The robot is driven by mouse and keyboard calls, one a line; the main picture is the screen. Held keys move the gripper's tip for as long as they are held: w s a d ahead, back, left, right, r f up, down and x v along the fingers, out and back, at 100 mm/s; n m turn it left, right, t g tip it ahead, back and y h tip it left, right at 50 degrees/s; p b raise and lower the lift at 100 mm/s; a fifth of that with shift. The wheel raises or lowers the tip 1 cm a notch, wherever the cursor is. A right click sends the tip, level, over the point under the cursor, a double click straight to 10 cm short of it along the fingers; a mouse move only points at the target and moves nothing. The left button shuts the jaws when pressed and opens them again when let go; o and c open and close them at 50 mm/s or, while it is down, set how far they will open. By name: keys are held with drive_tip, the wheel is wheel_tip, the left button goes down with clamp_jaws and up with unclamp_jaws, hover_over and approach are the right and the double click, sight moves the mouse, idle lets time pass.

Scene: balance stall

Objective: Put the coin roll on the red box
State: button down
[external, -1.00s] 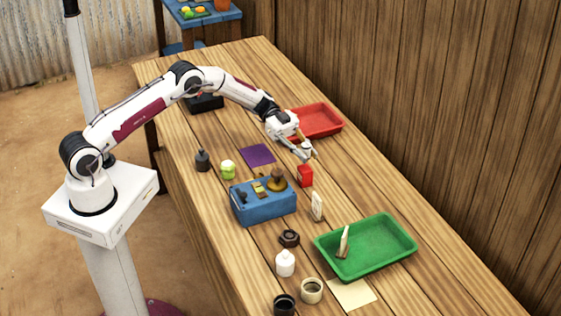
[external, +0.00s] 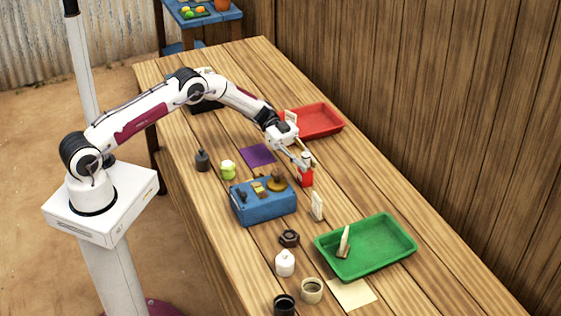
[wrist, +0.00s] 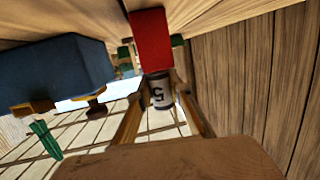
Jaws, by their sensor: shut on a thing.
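The coin roll (external: 306,156) is a small pale cylinder. In the wrist view the coin roll (wrist: 160,92) bears a dark "5" and is held between both fingers. My gripper (external: 305,162) is shut on it, right above the red box. The red box (external: 305,179) stands upright on the table, its upper part overlapped by the gripper. In the wrist view the red box (wrist: 151,38) lines up with the end of the coin roll. I cannot tell whether the roll touches the box top.
A blue balance (external: 263,208) stands close at left. A cream upright block (external: 317,206) is in front of the box. A red tray (external: 322,121) lies behind, a green tray (external: 390,257) at front right. A purple cloth (external: 257,155) lies left. Bare table is to the right.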

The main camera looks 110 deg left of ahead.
drive_tip(key=shift+f, duration=0.1)
drive_tip(key=c, duration=1.8)
unclamp_jaws()
drive_tip(key=shift+c, duration=0.2)
drive_tip(key=shift+s, duration=0.1)
drive_tip(key=v, duration=1.2)
drive_tip(key=shift+r, duration=0.2)
